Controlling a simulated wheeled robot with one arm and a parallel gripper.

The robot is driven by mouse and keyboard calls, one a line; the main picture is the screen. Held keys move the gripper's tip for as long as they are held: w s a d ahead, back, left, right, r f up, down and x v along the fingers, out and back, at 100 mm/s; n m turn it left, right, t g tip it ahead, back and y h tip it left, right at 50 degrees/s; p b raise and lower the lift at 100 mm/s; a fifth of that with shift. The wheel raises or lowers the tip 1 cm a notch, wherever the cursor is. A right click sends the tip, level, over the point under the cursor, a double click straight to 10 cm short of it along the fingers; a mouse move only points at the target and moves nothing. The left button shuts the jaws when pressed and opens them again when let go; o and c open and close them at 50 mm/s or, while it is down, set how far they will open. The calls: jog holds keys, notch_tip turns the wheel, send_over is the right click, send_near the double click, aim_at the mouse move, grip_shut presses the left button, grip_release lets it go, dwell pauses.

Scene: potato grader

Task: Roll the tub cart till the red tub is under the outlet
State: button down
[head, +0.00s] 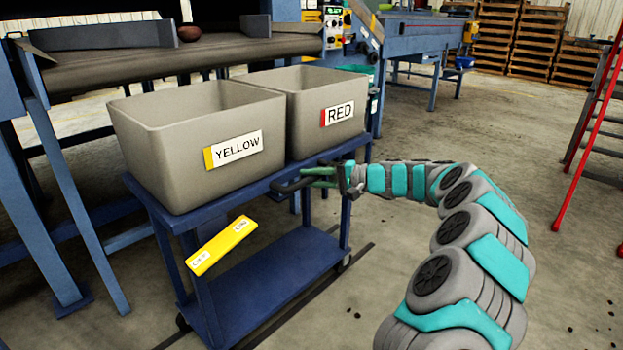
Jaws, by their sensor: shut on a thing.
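A blue cart (262,278) carries two grey tubs side by side. The tub labelled YELLOW (150,165) is on the left, nearer me. The tub labelled RED (305,130) is on the right, farther back. Both look empty as far as their insides show. My gripper (318,177) is shut on the dark handle (284,188) at the cart's near side, below the RED tub. The conveyor (130,62) with a dark belt runs behind the tubs. I cannot make out clearly which part is the outlet or which tub lies under it.
A potato (189,33) lies on the conveyor. A yellow plate with small labels (222,245) shows at the cart's side. Dark strips run along the floor (352,258) under the cart. A red ladder (597,115) stands at right; pallets (525,42) are stacked behind. Open floor lies between.

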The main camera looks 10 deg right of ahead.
jog(key=shift+s+f, duration=0.1)
jog(key=shift+f, duration=0.05)
dwell(0.7)
jog(key=shift+s+a+f+b, duration=0.1)
jog(key=shift+s+a+b, duration=0.25)
jog(key=shift+a, duration=0.15)
jog(key=s+a+b, duration=0.5)
jog(key=s+a, duration=0.5)
jog(key=a, duration=0.3)
jog(key=shift+a, duration=0.4)
jog(key=c, duration=0.7)
grip_release()
jog(key=shift+a, duration=0.1)
jog(key=shift+r, duration=0.2)
jog(key=shift+v, duration=3.95)
